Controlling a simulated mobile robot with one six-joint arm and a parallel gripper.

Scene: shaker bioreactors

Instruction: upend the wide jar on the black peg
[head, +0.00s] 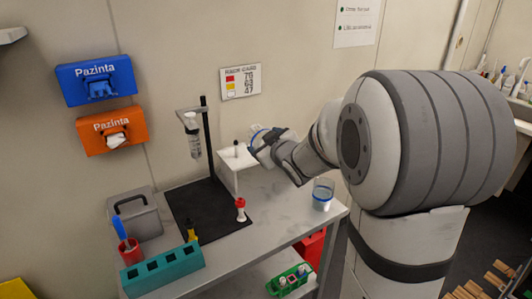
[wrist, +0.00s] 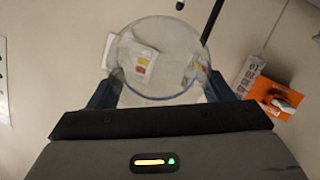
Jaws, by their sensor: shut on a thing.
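My gripper (head: 264,143) is shut on a clear wide jar (head: 255,132), beside and a little above the white stand. In the wrist view the jar (wrist: 160,50) is between the two dark blue fingers, see-through, with a round edge facing the camera. I cannot tell which end is its mouth. The black peg (head: 236,147) stands upright on the white stand (head: 230,178), just left of the jar and apart from it. A small dark tip at the top of the wrist view may be the peg.
A second clear vessel with a blue band (head: 322,196) stands on the bench's right. A black pole stand (head: 209,140) holding a tube rises left of the peg. A red-and-white piece (head: 240,209), a teal rack (head: 163,271) and a red cup (head: 131,254) stand nearer the front.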

